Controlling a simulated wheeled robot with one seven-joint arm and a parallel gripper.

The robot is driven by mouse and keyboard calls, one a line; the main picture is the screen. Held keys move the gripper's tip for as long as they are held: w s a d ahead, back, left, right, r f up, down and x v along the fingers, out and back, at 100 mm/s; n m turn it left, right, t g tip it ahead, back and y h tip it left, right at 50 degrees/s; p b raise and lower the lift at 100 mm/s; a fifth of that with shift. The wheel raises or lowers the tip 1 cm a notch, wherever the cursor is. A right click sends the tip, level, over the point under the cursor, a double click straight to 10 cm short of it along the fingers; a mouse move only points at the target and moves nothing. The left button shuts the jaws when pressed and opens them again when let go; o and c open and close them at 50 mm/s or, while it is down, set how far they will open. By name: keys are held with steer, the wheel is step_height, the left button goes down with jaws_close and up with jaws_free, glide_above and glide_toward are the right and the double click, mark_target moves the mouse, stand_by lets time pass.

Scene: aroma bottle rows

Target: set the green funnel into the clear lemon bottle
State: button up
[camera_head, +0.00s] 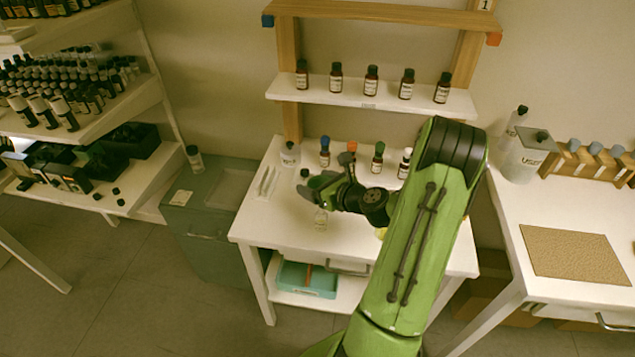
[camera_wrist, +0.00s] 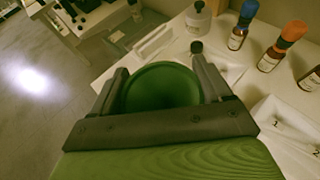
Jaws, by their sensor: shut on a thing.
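My gripper (camera_head: 314,188) is shut on the green funnel (camera_wrist: 162,90) and holds it above the white table, towards its left side. In the wrist view the funnel's round rim sits between the two fingers (camera_wrist: 160,76). In the head view the funnel (camera_head: 321,181) is partly covered by the fingers.
Bottles with blue (camera_head: 325,153), green (camera_head: 378,157) and white (camera_head: 405,163) tops stand behind my gripper, with an orange-topped one (camera_wrist: 282,48) among them. A white round bottle (camera_head: 290,155) and a pale tray (camera_head: 267,182) are at left. A shelf (camera_head: 330,96) of brown bottles is above.

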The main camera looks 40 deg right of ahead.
steer(key=shift+f+b, duration=1.75)
steer(key=shift+f, duration=0.7)
steer(key=o, duration=1)
steer(key=shift+c, duration=0.2)
steer(key=p+v, duration=0.2)
steer(key=v, duration=1.3)
steer(key=shift+s+r, duration=0.2)
steer(key=shift+s, duration=0.15)
steer(key=shift+w, duration=0.1)
